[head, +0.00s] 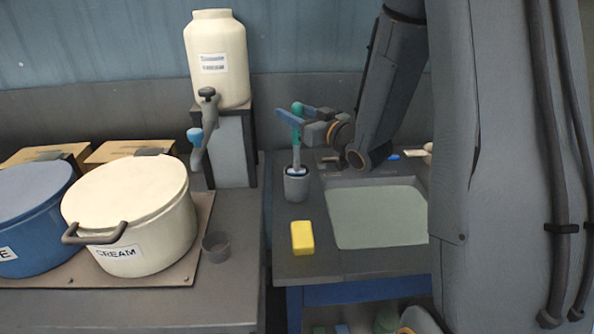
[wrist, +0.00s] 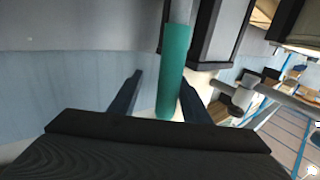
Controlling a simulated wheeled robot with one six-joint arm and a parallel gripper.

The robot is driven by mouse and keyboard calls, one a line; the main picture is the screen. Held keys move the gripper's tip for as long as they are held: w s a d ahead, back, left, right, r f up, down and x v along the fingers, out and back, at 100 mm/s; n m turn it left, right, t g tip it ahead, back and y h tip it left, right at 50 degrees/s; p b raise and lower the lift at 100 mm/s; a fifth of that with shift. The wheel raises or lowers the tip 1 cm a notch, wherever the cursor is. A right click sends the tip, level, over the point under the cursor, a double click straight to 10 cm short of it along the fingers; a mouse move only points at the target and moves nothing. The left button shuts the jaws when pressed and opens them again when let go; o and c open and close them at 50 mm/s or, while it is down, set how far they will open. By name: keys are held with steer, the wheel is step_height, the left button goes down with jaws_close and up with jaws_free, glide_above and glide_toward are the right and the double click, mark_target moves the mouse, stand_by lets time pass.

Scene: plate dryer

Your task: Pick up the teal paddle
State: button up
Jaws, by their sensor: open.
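The teal paddle (head: 297,108) stands upright in a small grey cup (head: 296,187) on the counter beside the sink. Its teal handle is up and its pale lower shaft goes down into the cup; its lower end is hidden there. My gripper (head: 291,113) is at the height of the handle and hides part of it. In the wrist view the handle (wrist: 174,70) stands between the two fingers of my open gripper (wrist: 161,78), nearer the right finger. I cannot tell whether a finger touches it.
A yellow sponge (head: 302,238) lies in front of the cup. The sink basin (head: 378,217) is to the right. A cream dispenser (head: 218,60) with a tap stands behind on the left. A cream pot (head: 130,215) and a blue pot (head: 32,220) stand farther left.

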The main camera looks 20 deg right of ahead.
steer(key=x, duration=0.3)
steer(key=shift+p, duration=0.4)
steer(key=shift+s, duration=0.1)
jaws_close()
steer(key=shift+r, duration=0.1)
